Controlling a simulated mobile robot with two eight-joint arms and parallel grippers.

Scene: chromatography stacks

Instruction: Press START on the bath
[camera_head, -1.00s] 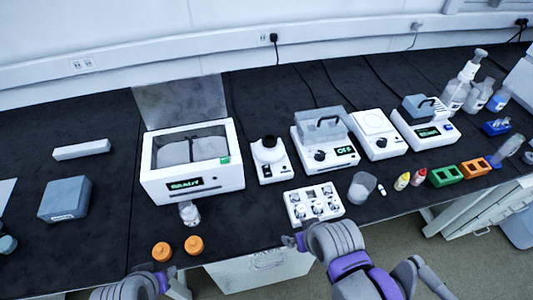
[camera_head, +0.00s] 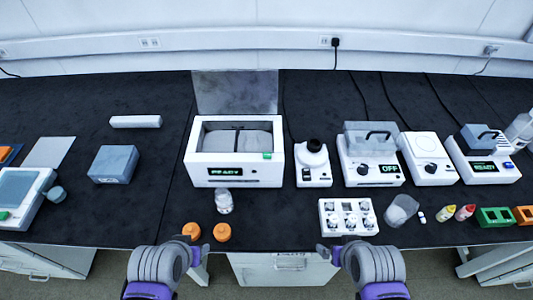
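The bath (camera_head: 235,182) is a white open-topped box at the middle of the bench. Its front display reads READY, and a small green button (camera_head: 267,156) sits at the right of its front top edge. The button's label is too small to read. A grey panel (camera_head: 236,92) stands upright behind the bath. My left gripper (camera_head: 197,254) is below the bath in the picture, at the bench's front edge, apart from it. My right gripper (camera_head: 325,252) is at the front edge further right, also apart from the bath. Neither gripper's fingers show clearly.
A glass vial (camera_head: 223,202) stands in front of the bath, with two orange caps (camera_head: 221,232) nearer the edge. A white rack of vials (camera_head: 347,217) is to the right. A black-topped device (camera_head: 313,165) stands beside the bath.

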